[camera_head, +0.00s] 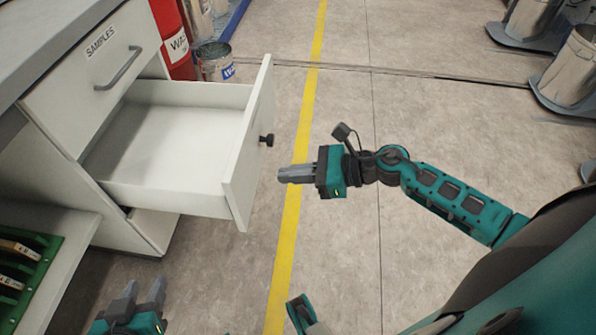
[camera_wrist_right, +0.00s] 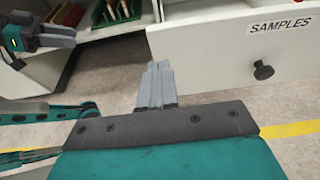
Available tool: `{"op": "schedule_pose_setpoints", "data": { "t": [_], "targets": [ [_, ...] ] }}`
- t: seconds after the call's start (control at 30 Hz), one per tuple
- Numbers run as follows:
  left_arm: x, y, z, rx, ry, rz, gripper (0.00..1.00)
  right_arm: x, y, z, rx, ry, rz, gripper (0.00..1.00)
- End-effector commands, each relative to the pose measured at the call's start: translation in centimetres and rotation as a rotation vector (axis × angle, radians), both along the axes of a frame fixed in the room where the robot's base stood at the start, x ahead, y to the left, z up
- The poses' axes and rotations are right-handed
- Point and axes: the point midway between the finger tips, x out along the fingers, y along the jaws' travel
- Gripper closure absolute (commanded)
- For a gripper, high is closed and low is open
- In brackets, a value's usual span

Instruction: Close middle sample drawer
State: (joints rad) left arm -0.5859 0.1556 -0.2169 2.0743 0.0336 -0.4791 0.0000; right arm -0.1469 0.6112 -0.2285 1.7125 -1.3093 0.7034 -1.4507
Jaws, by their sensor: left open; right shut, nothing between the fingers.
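The middle sample drawer (camera_head: 236,190) is pulled well out of the white cabinet and looks empty inside. Its front carries a black knob (camera_head: 267,139). In the right wrist view the drawer front (camera_wrist_right: 212,62) shows a SAMPLES label and the knob (camera_wrist_right: 263,70). My right gripper (camera_head: 282,175) is shut and empty, a little outside the drawer front with its fingers pointing toward it. It also shows in the right wrist view (camera_wrist_right: 156,70), left of the knob. My left gripper (camera_head: 144,290) is open and empty at the bottom left, below and apart from the drawer.
Above is a closed drawer (camera_head: 78,75) with a grey bar handle. A green rack (camera_head: 42,268) sits on a white surface at lower left. A red cylinder (camera_head: 172,35) and a paint bucket (camera_head: 215,64) stand behind the drawer. The floor in front is clear.

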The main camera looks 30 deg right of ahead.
Motion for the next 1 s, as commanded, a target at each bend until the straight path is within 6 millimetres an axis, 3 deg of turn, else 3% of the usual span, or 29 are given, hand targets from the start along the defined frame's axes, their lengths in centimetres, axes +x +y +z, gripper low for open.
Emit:
{"op": "schedule_pose_setpoints", "data": {
  "t": [0.2,0.4,0.6,1.0],
  "targets": [
    [-0.2,0.0,-0.6,0.0,0.005,0.0,0.57,2.7,3.9,-1.4,0.006,0.0,-0.002,1.0],
    [-0.4,0.1,-0.8,0.001,0.012,0.002,0.57,4.4,6.5,-1.5,0.006,-0.001,-0.002,1.0],
    [-0.4,0.0,-0.8,-0.001,0.013,0.004,0.57,5.1,7.5,-1.6,0.004,0.0,-0.002,1.0],
    [-0.4,-0.1,-0.8,-0.007,0.012,0.009,0.57,5.1,7.6,-1.6,0.004,0.002,-0.002,1.0]
  ]
}}
